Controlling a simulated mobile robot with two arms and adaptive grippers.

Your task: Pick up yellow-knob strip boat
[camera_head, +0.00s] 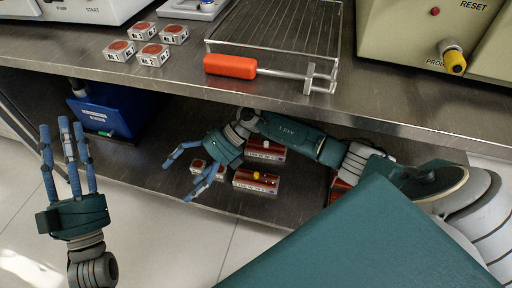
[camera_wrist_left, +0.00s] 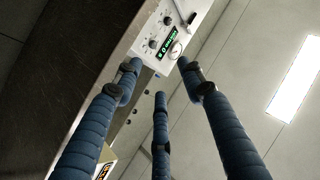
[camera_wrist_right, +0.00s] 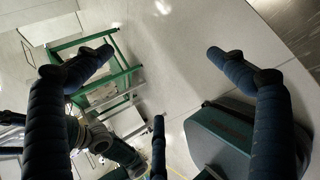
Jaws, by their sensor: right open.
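The yellow-knob strip boat (camera_head: 256,187), a red block with a pale label strip and a yellow knob, lies on the lower shelf under the steel bench. My right gripper (camera_head: 181,180) is over that shelf, left of the boat and apart from it, fingers pointing left. It is open and empty; its spread fingers (camera_wrist_right: 160,80) face floor and a green frame in the right wrist view, with no boat visible. My left gripper (camera_head: 61,128) is raised at the far left, open and empty. Its spread fingers (camera_wrist_left: 160,85) also show in the left wrist view.
A white-knob boat (camera_head: 266,156) lies behind the yellow-knob one. Small red-and-white blocks (camera_head: 212,172) sit near my right gripper. A blue bin (camera_head: 108,112) stands at the shelf's left. The bench edge (camera_head: 300,104) overhangs; a wire rack (camera_head: 275,30) is on top.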

